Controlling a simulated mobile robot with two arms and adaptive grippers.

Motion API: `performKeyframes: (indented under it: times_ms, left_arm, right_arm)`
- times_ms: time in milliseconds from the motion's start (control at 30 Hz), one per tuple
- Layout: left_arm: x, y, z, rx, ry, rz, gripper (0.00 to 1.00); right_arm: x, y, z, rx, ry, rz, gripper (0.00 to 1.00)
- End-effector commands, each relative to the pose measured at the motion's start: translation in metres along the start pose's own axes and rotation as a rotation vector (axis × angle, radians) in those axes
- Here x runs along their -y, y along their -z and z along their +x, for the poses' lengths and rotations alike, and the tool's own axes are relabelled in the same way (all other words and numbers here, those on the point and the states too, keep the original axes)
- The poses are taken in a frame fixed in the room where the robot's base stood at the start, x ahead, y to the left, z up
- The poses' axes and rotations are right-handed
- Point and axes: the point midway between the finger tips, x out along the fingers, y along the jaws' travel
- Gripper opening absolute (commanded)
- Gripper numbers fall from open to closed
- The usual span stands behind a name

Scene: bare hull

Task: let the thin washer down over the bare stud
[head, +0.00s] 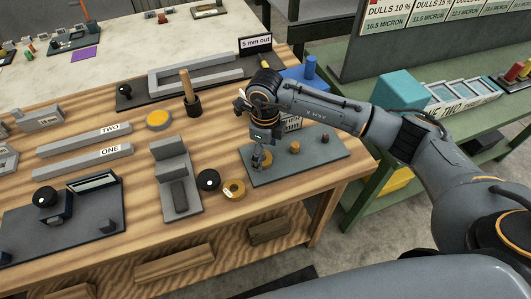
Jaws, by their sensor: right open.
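My right gripper (258,165) points down at the left part of a dark grey plate (305,168) on the wooden bench. It is open. A flat orange-yellow ring (267,157), which looks like the thin washer, lies at its fingertips, partly hidden by them. Whether a stud passes through it, I cannot tell. To its right on the plate stand a short orange-brown peg (295,147) and a small dark red peg (325,138). A thicker yellow ring (234,189) with a white label lies on the bench left of the plate. My left gripper is out of view.
A black round knob (208,180) and a grey stepped block (175,175) lie left of the yellow ring. A wooden-handled tool (188,90) stands behind. A blue block (305,75) is behind my arm. The bench's front edge is close to the plate.

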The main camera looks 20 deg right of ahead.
Motion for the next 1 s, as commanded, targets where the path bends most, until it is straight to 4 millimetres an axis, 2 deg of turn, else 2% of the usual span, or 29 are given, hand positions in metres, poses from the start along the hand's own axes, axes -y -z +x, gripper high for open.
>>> performKeyframes:
  times_ms: [300, 500, 700, 1000]
  left_arm:
    - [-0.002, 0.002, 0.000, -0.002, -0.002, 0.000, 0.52]
    - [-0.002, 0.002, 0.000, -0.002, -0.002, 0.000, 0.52]
    - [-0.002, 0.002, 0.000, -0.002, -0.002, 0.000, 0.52]
    - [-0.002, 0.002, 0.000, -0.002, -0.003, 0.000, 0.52]
  right_arm:
    - [0.001, -0.001, -0.066, 0.004, 0.004, 0.000, 0.81]
    - [0.001, 0.000, -0.098, 0.001, 0.003, 0.000, 0.81]
    - [0.000, 0.000, -0.110, 0.000, 0.001, 0.001, 0.81]
    - [0.000, 0.000, -0.111, 0.000, 0.001, 0.001, 0.81]
